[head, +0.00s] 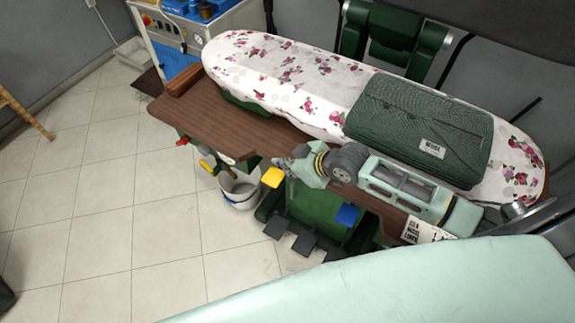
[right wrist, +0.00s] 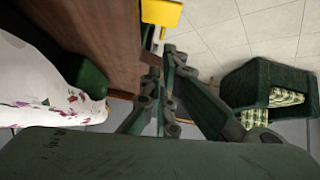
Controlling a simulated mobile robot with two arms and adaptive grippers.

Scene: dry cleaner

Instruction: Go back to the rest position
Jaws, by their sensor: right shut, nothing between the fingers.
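My right arm reaches in from the right edge of the head view, in front of the ironing table. Its gripper (head: 287,163) is over the front edge of the brown table, near a yellow part of the green machine below. In the right wrist view the fingers (right wrist: 163,112) are closed together with nothing between them. My left gripper is not in view.
A floral ironing board (head: 262,72) stands on the brown table (head: 205,121), with a green folded case or garment (head: 405,115) on it. A white bucket (head: 240,192) stands below. The right wrist view shows a dark green bin (right wrist: 241,87) with plaid cloth. Tiled floor at left is mostly clear.

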